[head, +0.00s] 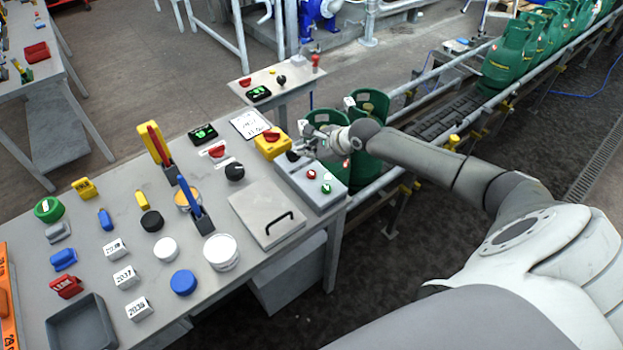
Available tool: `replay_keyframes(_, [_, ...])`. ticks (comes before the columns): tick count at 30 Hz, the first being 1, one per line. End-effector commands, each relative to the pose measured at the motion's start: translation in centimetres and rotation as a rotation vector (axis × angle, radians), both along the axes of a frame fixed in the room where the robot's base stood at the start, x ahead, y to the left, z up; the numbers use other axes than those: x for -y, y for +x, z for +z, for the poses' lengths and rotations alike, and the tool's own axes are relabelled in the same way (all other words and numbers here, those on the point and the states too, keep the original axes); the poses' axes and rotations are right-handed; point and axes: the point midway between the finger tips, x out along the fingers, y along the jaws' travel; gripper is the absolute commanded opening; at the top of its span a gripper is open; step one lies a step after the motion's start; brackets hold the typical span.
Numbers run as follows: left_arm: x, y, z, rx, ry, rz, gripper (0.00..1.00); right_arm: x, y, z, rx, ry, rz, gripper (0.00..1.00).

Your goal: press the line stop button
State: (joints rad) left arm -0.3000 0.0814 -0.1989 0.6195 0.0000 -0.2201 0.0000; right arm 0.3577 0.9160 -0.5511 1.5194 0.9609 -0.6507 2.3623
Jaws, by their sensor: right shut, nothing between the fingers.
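A grey control box (302,190) sits at the right edge of the long workbench. Two small buttons stand on its top, a red one (311,174) and a green one (326,188); their labels are too small to read. A yellow box with a red mushroom button (271,137) stands just behind it. My right gripper (306,148) is shut and empty above the back of the control box, close to a black knob (293,156). I cannot tell whether it touches anything. My left gripper is not in view.
Green gas cylinders (507,58) stand along the conveyor; two (368,104) are beside the bench behind my right gripper. The workbench (100,215) holds caps, numbered blocks, a grey tray (82,325) and upright tools. A handled metal plate (266,212) lies left of the control box.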

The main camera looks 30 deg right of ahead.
Motion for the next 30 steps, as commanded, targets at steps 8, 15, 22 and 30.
replay_keyframes(8, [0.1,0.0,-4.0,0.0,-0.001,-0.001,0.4,0.0,0.0,-3.0,0.001,-0.002,0.001,0.0])
replay_keyframes(15, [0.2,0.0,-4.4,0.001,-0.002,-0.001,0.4,0.0,0.0,-5.1,-0.001,0.001,0.0,0.0])
replay_keyframes(22, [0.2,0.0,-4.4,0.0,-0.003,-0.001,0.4,0.0,0.0,-5.3,0.001,0.0,0.001,0.0])
replay_keyframes(30, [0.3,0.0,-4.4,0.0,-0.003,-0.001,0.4,0.0,0.0,-5.3,0.0,0.0,0.0,0.0])
